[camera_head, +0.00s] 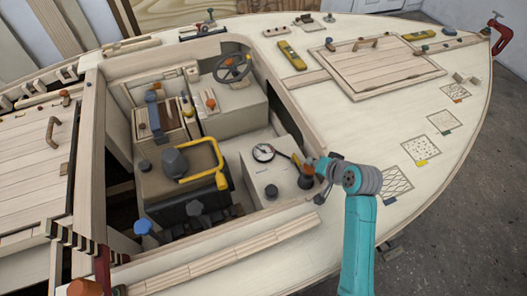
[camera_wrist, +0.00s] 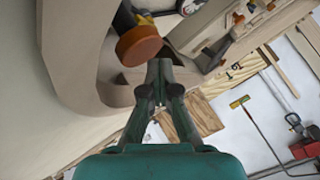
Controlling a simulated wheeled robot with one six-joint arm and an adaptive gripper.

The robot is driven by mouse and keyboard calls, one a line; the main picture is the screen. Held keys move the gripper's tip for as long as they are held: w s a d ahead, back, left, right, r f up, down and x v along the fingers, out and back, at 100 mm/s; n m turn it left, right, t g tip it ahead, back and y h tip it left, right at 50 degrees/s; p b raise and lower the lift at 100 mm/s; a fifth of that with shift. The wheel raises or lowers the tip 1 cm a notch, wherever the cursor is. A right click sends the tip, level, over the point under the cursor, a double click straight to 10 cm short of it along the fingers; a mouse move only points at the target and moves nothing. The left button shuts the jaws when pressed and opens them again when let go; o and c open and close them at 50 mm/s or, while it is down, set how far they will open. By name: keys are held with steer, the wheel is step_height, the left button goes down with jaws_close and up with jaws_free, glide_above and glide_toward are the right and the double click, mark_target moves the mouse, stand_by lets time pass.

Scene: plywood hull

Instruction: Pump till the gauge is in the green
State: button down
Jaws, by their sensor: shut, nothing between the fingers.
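The gauge (camera_head: 263,152) is a round white dial with a dark rim on the pale box in the cockpit's right corner. Its needle and coloured band are too small to read. Beside it stands what looks like the pump (camera_head: 306,178), dark with an orange part, with a thin lever reaching toward the gauge. My gripper (camera_head: 318,165) is at the cockpit's right edge, close to the pump; its fingertips are partly hidden. In the wrist view my gripper (camera_wrist: 160,82) is shut and empty. An orange round knob (camera_wrist: 139,46) is just beyond its fingers, seemingly apart from them.
The cockpit's raised wooden rim lies close to my gripper. A hatch (camera_head: 378,65) and several patterned patches lie on the deck at right.

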mark_target(313, 173)
steer(key=shift+s+d+f, duration=0.1)
steer(key=shift+s+f, duration=0.15)
steer(key=shift+f, duration=0.95)
steer(key=shift+s+d+f, duration=0.1)
steer(key=shift+s+f, duration=0.1)
steer(key=shift+f, duration=0.95)
stand_by(1.0)
steer(key=shift+s+d+r, duration=0.1)
steer(key=shift+r, duration=0.05)
steer(key=shift+s+d+r, duration=0.1)
steer(key=shift+s+r, duration=0.05)
steer(key=shift+r, duration=0.15)
steer(key=shift+s, duration=0.1)
steer(key=shift+r, duration=0.15)
steer(key=shift+d+r, duration=0.15)
steer(key=shift+r, duration=1.45)
steer(key=shift+d+r, duration=0.15)
steer(key=shift+r, duration=1.4)
steer(key=shift+a+r, duration=0.1)
steer(key=shift+a, duration=0.05)
steer(key=shift+a, duration=0.1)
